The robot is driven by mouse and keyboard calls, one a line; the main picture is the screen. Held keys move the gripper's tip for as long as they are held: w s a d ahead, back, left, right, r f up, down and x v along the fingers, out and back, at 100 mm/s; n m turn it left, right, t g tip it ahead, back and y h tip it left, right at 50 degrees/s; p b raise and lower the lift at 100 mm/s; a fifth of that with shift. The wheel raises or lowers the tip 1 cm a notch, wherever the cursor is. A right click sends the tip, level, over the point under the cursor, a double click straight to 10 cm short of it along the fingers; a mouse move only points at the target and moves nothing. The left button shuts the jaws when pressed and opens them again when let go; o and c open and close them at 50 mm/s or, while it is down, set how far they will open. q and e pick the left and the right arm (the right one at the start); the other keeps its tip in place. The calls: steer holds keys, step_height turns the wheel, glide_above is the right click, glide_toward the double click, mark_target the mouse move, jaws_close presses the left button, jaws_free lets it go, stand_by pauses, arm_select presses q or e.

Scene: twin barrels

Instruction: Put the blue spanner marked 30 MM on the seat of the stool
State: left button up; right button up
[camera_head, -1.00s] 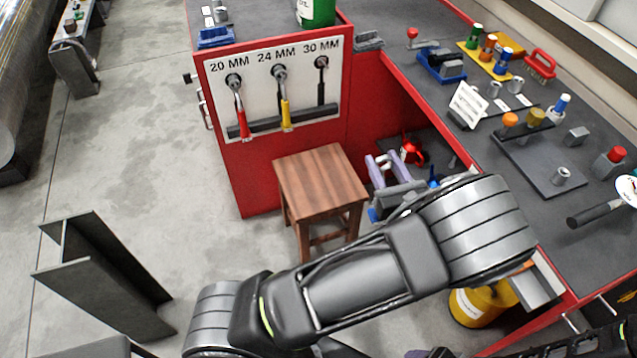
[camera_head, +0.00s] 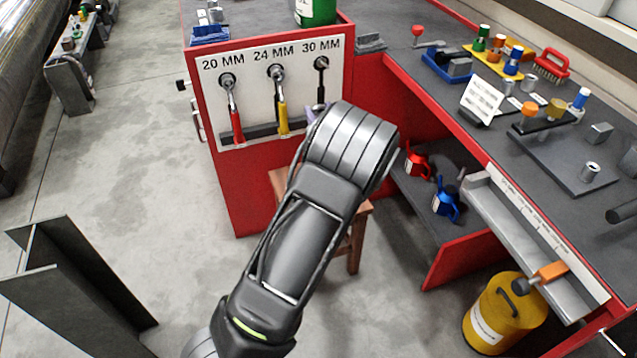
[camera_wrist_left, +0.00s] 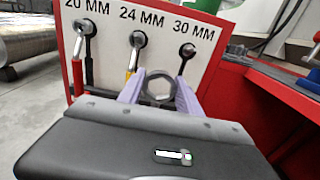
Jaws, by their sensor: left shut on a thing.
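My left gripper (camera_head: 311,114) is mostly hidden behind its own arm in the head view; part of a lavender finger shows in front of the tool panel. In the left wrist view its two fingers (camera_wrist_left: 160,78) are shut on a steel ring-shaped spanner end (camera_wrist_left: 158,90). The rest of that spanner is hidden, so I see neither its handle colour nor a mark. The 30 MM hook (camera_head: 321,63) holds only a dark tool outline. The wooden stool (camera_head: 358,232) stands before the red cabinet, its seat largely hidden by my arm. My right gripper is out of view.
Red-handled (camera_head: 236,122) and yellow-handled (camera_head: 282,117) spanners hang on the white panel. A steel beam (camera_head: 75,290) stands at left. The floor between beam and cabinet is clear.

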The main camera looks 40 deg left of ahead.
arm_select(q)
step_height(320, 180, down, 6)
steer(key=shift+r+b, duration=0.2)
steer(key=shift+b, duration=0.6)
steer(key=shift+f, duration=0.25)
steer(key=shift+f+b, duration=0.6)
steer(key=shift+f, duration=1.25)
steer(key=shift+f, duration=0.15)
steer(key=o, duration=1.3)
steer(key=shift+c, duration=0.2)
